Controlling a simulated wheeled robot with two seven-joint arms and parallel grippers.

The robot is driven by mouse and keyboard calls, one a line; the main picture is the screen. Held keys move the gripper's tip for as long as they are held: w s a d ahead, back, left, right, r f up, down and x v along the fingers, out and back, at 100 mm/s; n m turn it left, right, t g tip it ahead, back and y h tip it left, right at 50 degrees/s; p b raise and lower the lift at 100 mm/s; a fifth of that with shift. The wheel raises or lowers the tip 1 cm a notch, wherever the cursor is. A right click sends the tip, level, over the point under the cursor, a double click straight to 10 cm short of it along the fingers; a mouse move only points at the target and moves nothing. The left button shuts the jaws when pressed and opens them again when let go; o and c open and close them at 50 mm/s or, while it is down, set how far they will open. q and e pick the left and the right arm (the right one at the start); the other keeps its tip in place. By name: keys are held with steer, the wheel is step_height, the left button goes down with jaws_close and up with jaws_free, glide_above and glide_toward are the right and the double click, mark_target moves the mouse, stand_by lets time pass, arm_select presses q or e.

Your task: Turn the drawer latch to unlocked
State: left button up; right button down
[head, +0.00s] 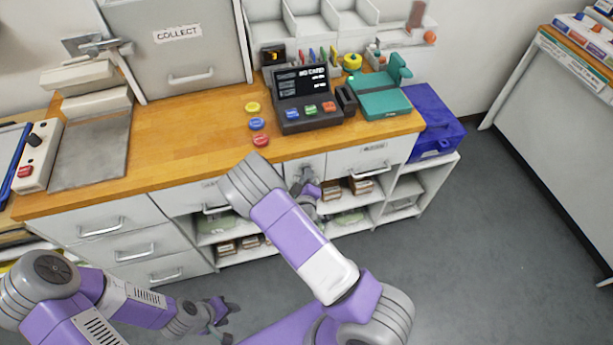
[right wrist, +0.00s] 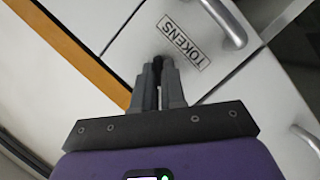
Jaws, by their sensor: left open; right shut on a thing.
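The drawer latch (right wrist: 157,66) shows as a small dark part between my right fingertips in the right wrist view, on the white front beside the "TOKENS" label (right wrist: 183,42). My right gripper (head: 306,180) reaches the cabinet front under the counter, just left of the labelled drawer (head: 345,163). In the right wrist view, the right gripper (right wrist: 160,65) is shut on the latch. The fingers hide most of the latch, so which way it is turned cannot be told. The labelled drawer looks closed. My left gripper (head: 222,312) is open and empty, low over the floor, away from the cabinet.
The wooden counter (head: 185,140) carries a card terminal (head: 305,100), colored buttons (head: 257,124) and a teal device (head: 380,97). Open shelves (head: 235,258) with small boxes lie below the drawers. A blue case (head: 432,120) stands at the right end. Floor is clear to the right.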

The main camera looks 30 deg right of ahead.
steer(key=shift+s+d+r+m+y+b, duration=0.1)
steer(key=shift+d+m+y+b, duration=0.1)
steer(key=shift+m+y+b, duration=1.3)
steer(key=shift+d+r+m+y+b, duration=0.15)
steer(key=shift+m+y+b, duration=0.6)
steer(key=shift+m, duration=1.45)
steer(key=shift+y, duration=0.35)
steer(key=c, duration=1.2)
jaws_free()
